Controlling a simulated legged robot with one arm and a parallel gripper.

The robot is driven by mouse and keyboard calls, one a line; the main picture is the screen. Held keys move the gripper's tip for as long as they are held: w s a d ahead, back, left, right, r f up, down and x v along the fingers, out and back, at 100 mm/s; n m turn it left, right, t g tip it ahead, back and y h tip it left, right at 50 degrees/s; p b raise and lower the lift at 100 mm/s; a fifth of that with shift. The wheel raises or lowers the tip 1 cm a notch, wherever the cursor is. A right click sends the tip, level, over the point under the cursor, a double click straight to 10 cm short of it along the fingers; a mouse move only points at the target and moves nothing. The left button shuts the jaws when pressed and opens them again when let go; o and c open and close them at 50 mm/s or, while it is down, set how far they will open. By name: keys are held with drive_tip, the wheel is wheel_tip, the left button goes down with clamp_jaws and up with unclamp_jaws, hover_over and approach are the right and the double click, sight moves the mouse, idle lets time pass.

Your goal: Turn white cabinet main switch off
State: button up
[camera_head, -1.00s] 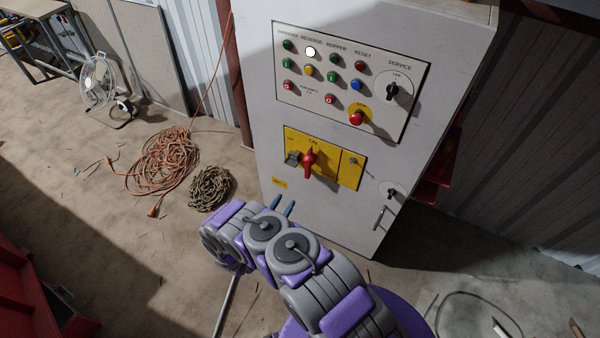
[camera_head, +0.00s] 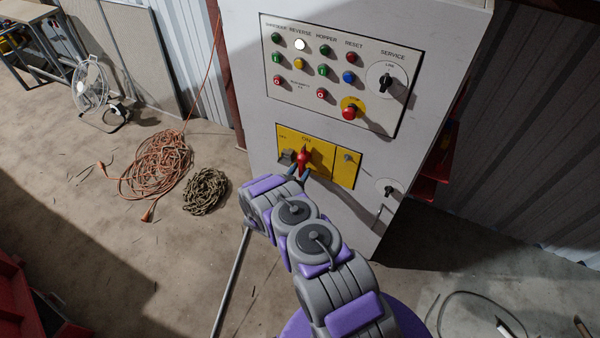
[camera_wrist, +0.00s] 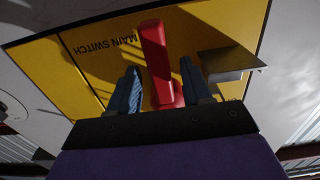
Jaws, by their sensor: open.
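The white cabinet (camera_head: 262,85) stands upright in the middle of the body camera view. Its yellow main switch plate (camera_head: 328,170) carries a red handle (camera_head: 303,157), which stands about upright below the "ON" label. In the wrist view the red handle (camera_wrist: 160,60) lies between the two fingers of my gripper (camera_wrist: 162,90). The fingers are open, one on each side, with a visible gap to the handle. In the body camera view my gripper (camera_head: 302,175) is at the lower part of the handle, and my arm hides some of the cabinet below.
A button panel (camera_head: 300,88) with a red stop knob (camera_head: 350,112) sits above the switch. A grey metal padlock-like piece (camera_head: 286,158) is left of the handle.

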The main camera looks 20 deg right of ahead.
drive_tip(key=shift+w+d, duration=0.1)
drive_tip(key=shift+d, duration=0.15)
drive_tip(key=shift+a, duration=0.1)
drive_tip(key=shift+a, duration=0.1)
drive_tip(key=shift+a, duration=0.15)
drive_tip(key=c, duration=0.3)
clamp_jaws()
